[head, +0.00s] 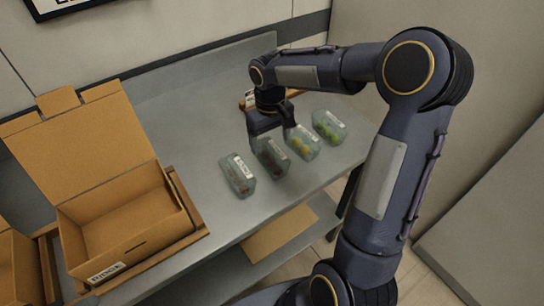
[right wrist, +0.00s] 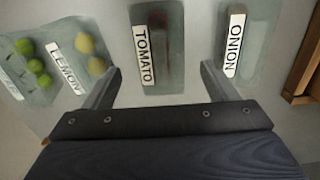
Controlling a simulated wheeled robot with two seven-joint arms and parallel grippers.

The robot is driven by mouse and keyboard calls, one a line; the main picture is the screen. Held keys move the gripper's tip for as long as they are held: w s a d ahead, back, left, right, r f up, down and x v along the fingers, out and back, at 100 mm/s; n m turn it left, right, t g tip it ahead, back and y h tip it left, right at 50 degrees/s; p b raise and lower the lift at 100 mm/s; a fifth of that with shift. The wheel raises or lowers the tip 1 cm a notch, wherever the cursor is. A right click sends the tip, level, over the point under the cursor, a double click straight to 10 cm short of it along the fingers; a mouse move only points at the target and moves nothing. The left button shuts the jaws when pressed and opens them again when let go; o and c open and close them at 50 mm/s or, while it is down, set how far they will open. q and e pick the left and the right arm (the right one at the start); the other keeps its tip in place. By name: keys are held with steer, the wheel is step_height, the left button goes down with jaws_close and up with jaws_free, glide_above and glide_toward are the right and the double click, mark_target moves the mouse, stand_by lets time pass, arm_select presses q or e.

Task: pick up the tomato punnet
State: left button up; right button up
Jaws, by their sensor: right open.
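The tomato punnet (head: 272,158) is a clear box with dark red contents, standing on the grey table in a row of punnets. In the right wrist view the tomato punnet (right wrist: 172,45) shows its white TOMATO label and lies ahead of the fingertips, between their lines. My right gripper (head: 271,136) is over the table by the tomato punnet and partly overlaps it in the head view. In the right wrist view the right gripper (right wrist: 160,73) is open, with nothing held. I cannot tell its exact height above the punnet. My left gripper is not in view.
The onion punnet (right wrist: 250,45) is on one side of the tomato punnet, the lemon punnet (right wrist: 82,58) on the other, with a lime punnet (right wrist: 32,72) beyond. An open cardboard box (head: 150,233) stands at left. The table between box and punnets is clear.

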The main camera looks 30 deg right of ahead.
mark_target(271, 148)
steer(key=f, duration=0.3)
steer(key=f+p, duration=0.1)
steer(key=f, duration=0.2)
steer(key=shift+s, duration=0.2)
steer(key=c, duration=1.1)
